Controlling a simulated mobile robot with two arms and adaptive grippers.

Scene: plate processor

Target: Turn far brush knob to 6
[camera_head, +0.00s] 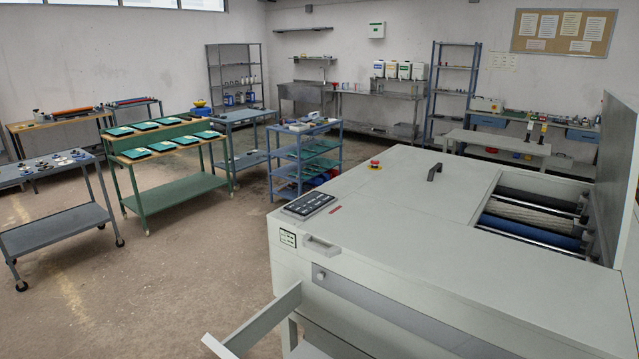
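The plate processor (390,210) is a large pale grey machine filling the lower right. Its opening shows several rollers, including a pale brush-like roller (528,218) and a blue roller (533,237). A raised lid panel (616,170) stands at the right of the opening. A small round grey fitting (319,275) is on the near side; I cannot tell what it is. I cannot make out the far brush knob or any number scale. Neither of my grippers is in view.
A control panel (308,205), a red emergency button (375,164) and a black handle (434,171) sit on the machine's top. A tray-like panel (262,326) juts out at its near left. Green (178,195) and grey (62,227) carts stand left; floor (150,280) between is clear.

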